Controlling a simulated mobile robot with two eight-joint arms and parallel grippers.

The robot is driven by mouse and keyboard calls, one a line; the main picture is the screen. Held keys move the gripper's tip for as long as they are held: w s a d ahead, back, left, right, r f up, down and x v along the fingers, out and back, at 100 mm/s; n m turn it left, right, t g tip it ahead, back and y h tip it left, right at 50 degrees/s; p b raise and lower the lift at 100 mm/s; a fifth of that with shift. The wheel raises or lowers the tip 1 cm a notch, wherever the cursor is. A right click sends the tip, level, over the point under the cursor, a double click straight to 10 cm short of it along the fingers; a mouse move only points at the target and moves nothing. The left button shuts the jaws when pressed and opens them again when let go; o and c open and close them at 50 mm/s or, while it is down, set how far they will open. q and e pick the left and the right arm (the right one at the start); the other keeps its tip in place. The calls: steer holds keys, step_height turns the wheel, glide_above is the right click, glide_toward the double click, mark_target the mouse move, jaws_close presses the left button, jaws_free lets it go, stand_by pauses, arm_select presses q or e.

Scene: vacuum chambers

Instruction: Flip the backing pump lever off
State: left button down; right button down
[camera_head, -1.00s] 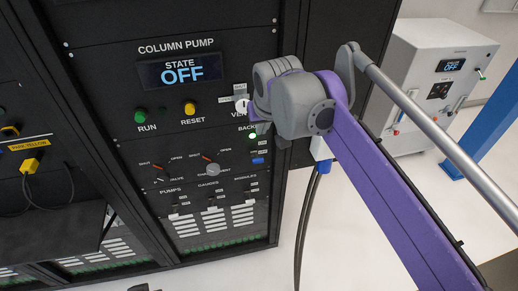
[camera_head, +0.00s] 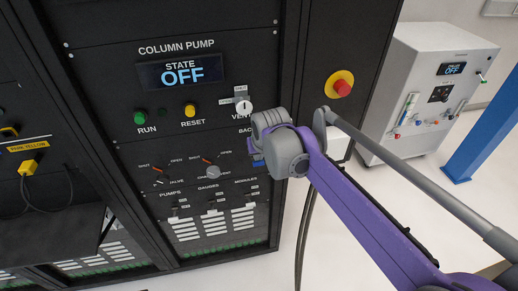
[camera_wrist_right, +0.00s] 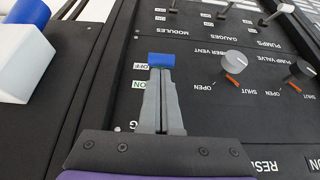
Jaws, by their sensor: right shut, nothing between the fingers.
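The blue backing pump lever (camera_wrist_right: 161,60) shows at the tips of my right gripper (camera_wrist_right: 160,74) in the right wrist view. The lever's blue end is level with or just past the OFF label (camera_wrist_right: 140,67); the ON label (camera_wrist_right: 138,86) is nearer the wrist. The gripper is shut with nothing between its fingers; I cannot tell whether the tips touch the lever. In the head view the gripper (camera_head: 256,150) covers most of the backing pump area, and only a bit of blue (camera_head: 258,163) shows below it. My left gripper is out of view.
The column pump display (camera_head: 181,71) reads OFF above the green RUN (camera_head: 140,117) and yellow RESET (camera_head: 189,109) buttons. The vent knob (camera_head: 244,107) is just above my gripper. A red emergency button (camera_head: 341,86) and a white box (camera_wrist_right: 22,65) are nearby.

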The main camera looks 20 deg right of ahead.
stand_by(0.4)
steer(key=shift+s+f+t, duration=0.2)
steer(key=shift+t, duration=0.1)
